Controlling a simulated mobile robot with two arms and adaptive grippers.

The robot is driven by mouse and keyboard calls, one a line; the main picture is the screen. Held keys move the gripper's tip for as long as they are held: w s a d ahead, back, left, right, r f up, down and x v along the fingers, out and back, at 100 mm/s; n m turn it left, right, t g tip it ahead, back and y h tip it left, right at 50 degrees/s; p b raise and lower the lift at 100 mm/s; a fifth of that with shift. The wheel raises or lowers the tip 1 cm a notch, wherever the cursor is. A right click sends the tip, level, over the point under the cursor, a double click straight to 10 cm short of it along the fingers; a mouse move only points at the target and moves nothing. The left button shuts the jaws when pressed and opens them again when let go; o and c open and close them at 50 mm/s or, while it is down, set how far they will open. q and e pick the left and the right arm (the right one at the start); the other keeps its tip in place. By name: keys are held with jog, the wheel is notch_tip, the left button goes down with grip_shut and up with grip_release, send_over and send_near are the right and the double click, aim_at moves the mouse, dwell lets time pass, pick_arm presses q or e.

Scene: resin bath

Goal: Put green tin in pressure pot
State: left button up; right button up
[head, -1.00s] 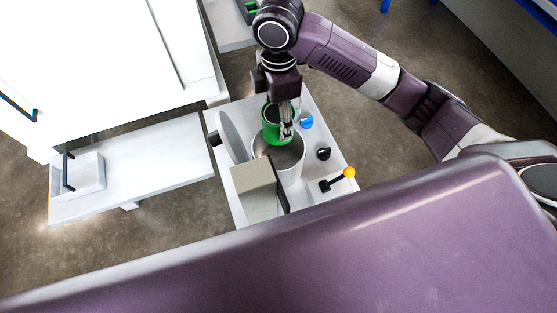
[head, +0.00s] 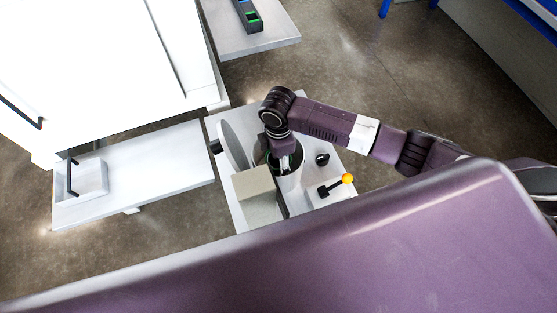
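The pressure pot (head: 291,183) is a light metal vessel set in a pale bench, with its round lid (head: 234,145) standing open at the left. My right gripper (head: 284,166) points straight down into the pot's mouth. Only a thin dark green edge of the green tin (head: 261,155) shows inside the pot, left of the gripper; the arm and the wrist hide the rest. The fingertips are down in the opening, and I cannot tell whether they still hold the tin. My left gripper is not in view.
A beige block (head: 255,194) stands in front of the pot. A black knob (head: 322,159) and a lever with a yellow ball (head: 347,179) are at its right. A white shelf with a handled tray (head: 90,178) is at left. A dark rack (head: 247,14) lies on the rear shelf.

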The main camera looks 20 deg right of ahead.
jog(key=shift+w+f, duration=0.1)
jog(key=shift+f, duration=0.2)
jog(key=shift+f, duration=0.1)
jog(key=o, duration=1.4)
jog(key=shift+o, duration=0.2)
notch_tip(320, 180, up, 12)
jog(key=shift+r+b, duration=0.1)
jog(key=shift+b, duration=0.6)
